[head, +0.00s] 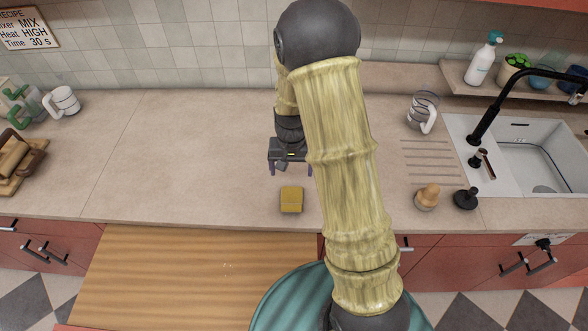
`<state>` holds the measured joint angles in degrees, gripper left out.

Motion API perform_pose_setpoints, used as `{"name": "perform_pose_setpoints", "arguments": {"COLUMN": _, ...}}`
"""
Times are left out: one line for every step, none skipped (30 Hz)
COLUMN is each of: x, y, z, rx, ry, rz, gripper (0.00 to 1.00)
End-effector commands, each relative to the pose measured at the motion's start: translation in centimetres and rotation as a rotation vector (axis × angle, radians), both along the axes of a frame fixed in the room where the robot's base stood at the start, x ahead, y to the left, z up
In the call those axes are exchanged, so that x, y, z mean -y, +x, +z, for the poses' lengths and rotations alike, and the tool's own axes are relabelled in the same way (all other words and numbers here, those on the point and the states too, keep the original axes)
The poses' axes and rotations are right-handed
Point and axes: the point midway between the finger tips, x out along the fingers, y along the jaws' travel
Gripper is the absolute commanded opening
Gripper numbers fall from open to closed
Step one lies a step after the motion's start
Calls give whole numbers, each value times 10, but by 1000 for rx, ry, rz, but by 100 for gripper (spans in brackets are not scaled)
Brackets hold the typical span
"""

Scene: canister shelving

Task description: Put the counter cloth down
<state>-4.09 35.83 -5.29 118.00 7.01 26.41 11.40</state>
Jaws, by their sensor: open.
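A small folded yellow cloth (291,200) lies on the beige counter, near its front edge and left of my arm. My gripper (289,169) is just behind the cloth in the head view, pointing down over the counter. Its two fingers are apart, with nothing seen between them. The gripper and the cloth appear apart. Part of the gripper's wrist is hidden behind my arm.
The counter (180,140) is clear left of the cloth. A sink (540,155), a clear jug (422,110), a wooden-topped brush (427,197) and a black stopper (466,198) are at the right. A white mug (63,101) stands far left.

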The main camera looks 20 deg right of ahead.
Motion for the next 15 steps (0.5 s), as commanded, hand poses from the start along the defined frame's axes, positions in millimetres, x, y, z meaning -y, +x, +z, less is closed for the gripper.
{"name": "perform_pose_setpoints", "arguments": {"x": 0, "y": -2, "z": 4, "rx": 6, "ry": 1, "rz": 4, "gripper": 85}}
{"name": "perform_pose_setpoints", "arguments": {"x": 0, "y": -4, "z": 8, "rx": 11, "ry": 2, "rz": 9, "gripper": 85}}
{"name": "perform_pose_setpoints", "arguments": {"x": 0, "y": -7, "z": 14, "rx": 18, "ry": 3, "rz": 17, "gripper": 85}}
{"name": "perform_pose_setpoints", "arguments": {"x": 0, "y": -11, "z": 19, "rx": 25, "ry": 3, "rz": 26, "gripper": 85}}
{"name": "perform_pose_setpoints", "arguments": {"x": 0, "y": -15, "z": 25, "rx": 34, "ry": 4, "rz": 35, "gripper": 85}}
{"name": "perform_pose_setpoints", "arguments": {"x": 0, "y": -21, "z": 35, "rx": 47, "ry": 5, "rz": 51, "gripper": 85}}
{"name": "perform_pose_setpoints", "arguments": {"x": 0, "y": -27, "z": 42, "rx": 57, "ry": 5, "rz": 65, "gripper": 85}}
{"name": "perform_pose_setpoints", "arguments": {"x": 0, "y": -33, "z": 49, "rx": 69, "ry": 5, "rz": 80, "gripper": 85}}
{"name": "perform_pose_setpoints", "arguments": {"x": 0, "y": -42, "z": 59, "rx": 84, "ry": 4, "rz": 99, "gripper": 85}}
{"name": "perform_pose_setpoints", "arguments": {"x": 0, "y": -50, "z": 67, "rx": 96, "ry": 4, "rz": 115, "gripper": 85}}
{"name": "perform_pose_setpoints", "arguments": {"x": 0, "y": -57, "z": 73, "rx": 108, "ry": 2, "rz": 132, "gripper": 85}}
{"name": "perform_pose_setpoints", "arguments": {"x": 0, "y": -67, "z": 82, "rx": 125, "ry": 0, "rz": 153, "gripper": 85}}
{"name": "perform_pose_setpoints", "arguments": {"x": 0, "y": -74, "z": 88, "rx": 136, "ry": -2, "rz": 169, "gripper": 85}}
{"name": "perform_pose_setpoints", "arguments": {"x": 0, "y": -82, "z": 93, "rx": 148, "ry": -5, "rz": 185, "gripper": 85}}
{"name": "perform_pose_setpoints", "arguments": {"x": 0, "y": -93, "z": 100, "rx": 162, "ry": -8, "rz": 206, "gripper": 85}}
